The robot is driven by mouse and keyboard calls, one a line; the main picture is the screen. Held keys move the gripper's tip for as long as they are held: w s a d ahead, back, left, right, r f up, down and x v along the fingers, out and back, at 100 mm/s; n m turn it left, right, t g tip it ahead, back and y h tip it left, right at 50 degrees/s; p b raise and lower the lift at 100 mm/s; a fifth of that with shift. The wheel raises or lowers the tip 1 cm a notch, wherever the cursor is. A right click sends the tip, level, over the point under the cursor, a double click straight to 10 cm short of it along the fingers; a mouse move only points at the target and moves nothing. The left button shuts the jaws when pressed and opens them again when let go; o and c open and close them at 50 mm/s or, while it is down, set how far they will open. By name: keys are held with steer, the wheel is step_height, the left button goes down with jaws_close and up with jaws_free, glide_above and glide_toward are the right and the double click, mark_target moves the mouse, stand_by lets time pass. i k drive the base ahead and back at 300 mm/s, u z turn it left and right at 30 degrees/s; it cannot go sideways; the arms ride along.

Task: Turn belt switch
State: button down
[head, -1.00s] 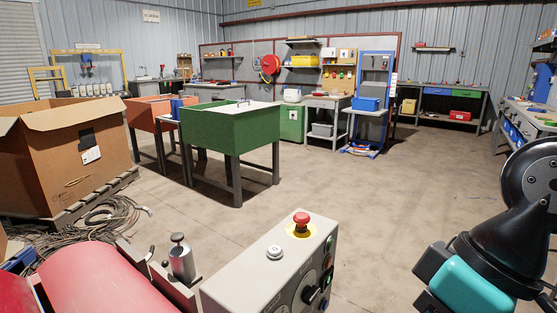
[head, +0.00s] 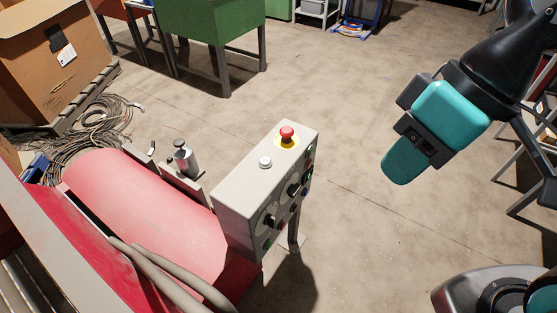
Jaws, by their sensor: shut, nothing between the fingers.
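The control box (head: 240,192) is a light grey case on a post beside the red belt machine. A red emergency button (head: 287,134) on a yellow ring and a white button (head: 265,162) sit on its top. Its right face carries black rotary switches, an upper one (head: 294,190) and a lower one (head: 270,221), with small green and red parts. That face is seen at a steep angle and the labels cannot be read. My gripper (head: 395,170), teal and black, hangs in the air right of the box, apart from it. It is shut and empty.
The red belt roller (head: 150,195) lies left of the box, with grey hoses (head: 165,270) in front. A green bin (head: 210,45) and coiled cables (head: 95,125) are behind. The floor right of the box is clear.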

mark_target(294, 190)
steer(key=z, duration=0.05)
steer(key=k, duration=1)
steer(key=z, duration=1.15)
steer(key=i, duration=0.8)
steer(key=u, duration=0.75)
